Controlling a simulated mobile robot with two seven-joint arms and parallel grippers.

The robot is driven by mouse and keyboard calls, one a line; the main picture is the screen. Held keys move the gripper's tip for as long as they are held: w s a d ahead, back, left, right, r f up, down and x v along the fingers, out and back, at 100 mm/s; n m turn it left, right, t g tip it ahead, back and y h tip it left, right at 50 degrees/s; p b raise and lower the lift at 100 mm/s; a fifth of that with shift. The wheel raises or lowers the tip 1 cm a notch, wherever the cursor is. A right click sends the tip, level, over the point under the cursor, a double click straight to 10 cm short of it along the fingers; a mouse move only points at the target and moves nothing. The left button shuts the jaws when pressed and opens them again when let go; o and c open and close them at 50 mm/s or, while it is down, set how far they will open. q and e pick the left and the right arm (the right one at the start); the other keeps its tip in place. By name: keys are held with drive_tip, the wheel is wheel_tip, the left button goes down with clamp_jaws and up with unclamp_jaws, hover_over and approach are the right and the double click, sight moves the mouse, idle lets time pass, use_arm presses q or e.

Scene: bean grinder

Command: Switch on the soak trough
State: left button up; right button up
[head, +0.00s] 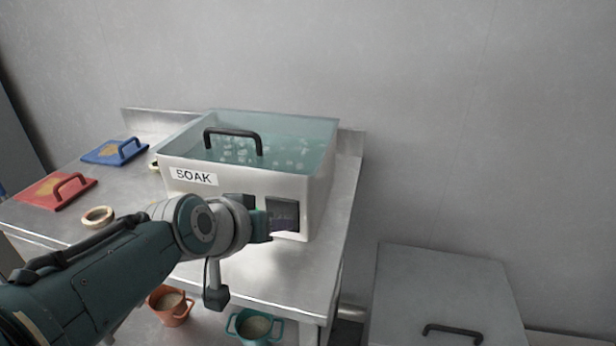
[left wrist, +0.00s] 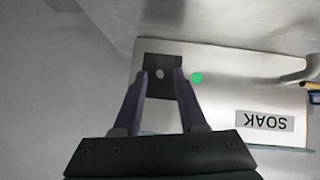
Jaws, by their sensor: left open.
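The soak trough (head: 318,195) is a white box with a SOAK label and a clear lid with a black handle, standing on a metal table; water with bubbles shows inside. Its front has a dark square switch panel (head: 282,206), partly covered by my arm in the head view. My left gripper (left wrist: 162,72) is open and empty, fingers spread in front of the panel. The left wrist view shows the trough front upside down, with a small pale knob (left wrist: 160,73) on the dark panel and a bright green round spot (left wrist: 197,78) beside it. Contact cannot be told.
A red lid (head: 45,194), a blue lid (head: 108,152) and a pale ring (head: 97,216) lie on the table's left. An orange bucket (head: 170,314) and a teal bucket (head: 254,338) sit below. A grey chest (head: 440,290) stands right.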

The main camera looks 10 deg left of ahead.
use_arm(q)
drive_tip(key=p+v, duration=0.5)
drive_tip(key=v, duration=0.4)
drive_tip(key=shift+s+r+p, duration=0.2)
drive_tip(key=shift+s+p, duration=0.1)
drive_tip(key=shift+a, duration=0.1)
drive_tip(key=s+a+r+m+g+y+p, duration=0.1)
drive_tip(key=s+r+m+g, duration=0.2)
drive_tip(key=s, duration=0.9)
drive_tip(key=s+a+r+g, duration=0.1)
drive_tip(key=s+r+g, duration=0.3)
drive_tip(key=s, duration=0.9)
wheel_tip(320, 180, up, 35)
drive_tip(key=p, duration=3.5)
drive_tip(key=shift+w+r+t+p, duration=0.25)
drive_tip(key=shift+w+t+p, duration=0.05)
